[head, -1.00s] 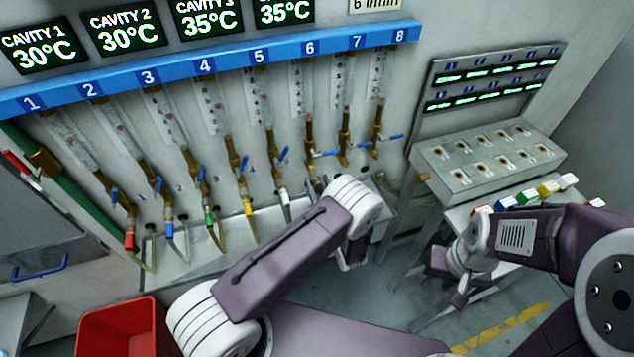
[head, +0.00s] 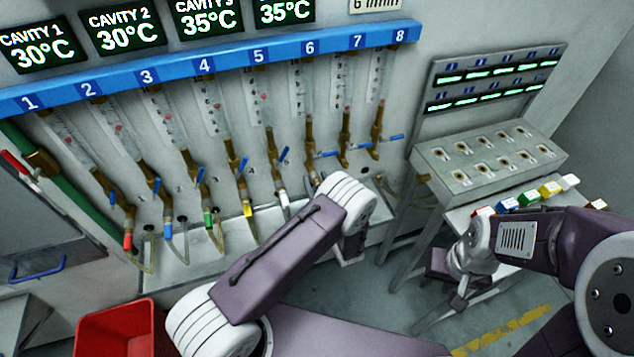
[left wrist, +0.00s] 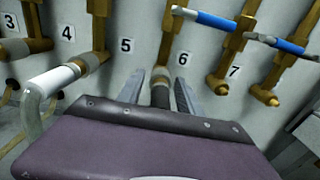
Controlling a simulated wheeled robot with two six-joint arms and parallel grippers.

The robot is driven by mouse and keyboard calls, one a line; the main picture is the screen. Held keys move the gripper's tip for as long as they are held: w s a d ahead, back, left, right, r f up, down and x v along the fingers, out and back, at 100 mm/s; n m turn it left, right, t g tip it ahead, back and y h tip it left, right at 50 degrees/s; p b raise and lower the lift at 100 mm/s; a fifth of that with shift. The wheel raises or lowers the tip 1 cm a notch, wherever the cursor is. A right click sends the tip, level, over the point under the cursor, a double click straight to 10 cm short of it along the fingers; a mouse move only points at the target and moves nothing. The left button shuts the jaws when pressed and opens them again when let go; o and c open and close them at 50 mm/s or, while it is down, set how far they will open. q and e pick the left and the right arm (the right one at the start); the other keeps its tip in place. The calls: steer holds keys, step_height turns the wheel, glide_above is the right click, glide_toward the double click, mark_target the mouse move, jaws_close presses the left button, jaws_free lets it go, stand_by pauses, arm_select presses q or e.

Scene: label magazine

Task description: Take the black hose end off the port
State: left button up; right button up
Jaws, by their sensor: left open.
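The sixth port's brass fitting (left wrist: 160,74) is in the middle of the left wrist view, between the fingers of my open left gripper (left wrist: 163,92). A dark piece, seemingly the black hose end (left wrist: 181,97), shows low between those fingers, partly hidden by my purple wrist housing. I cannot tell whether the fingers touch it. In the head view my left forearm covers the hose end and the fingers. My right gripper (head: 459,299) hangs low at the right, away from the ports; its jaws are too small to read.
A white hose end (left wrist: 56,80) is on the neighbouring port at the left. Blue-handled valves (left wrist: 290,46) stand close at the right. More coloured hose ends line the left of the panel. A red bin (head: 115,330) is at the lower left.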

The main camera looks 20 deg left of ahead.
arm_select(q)
steer(key=shift+c, duration=0.2)
stand_by(0.5)
jaws_close()
steer(key=shift+s+d, duration=0.1)
steer(key=shift+v, duration=2.9)
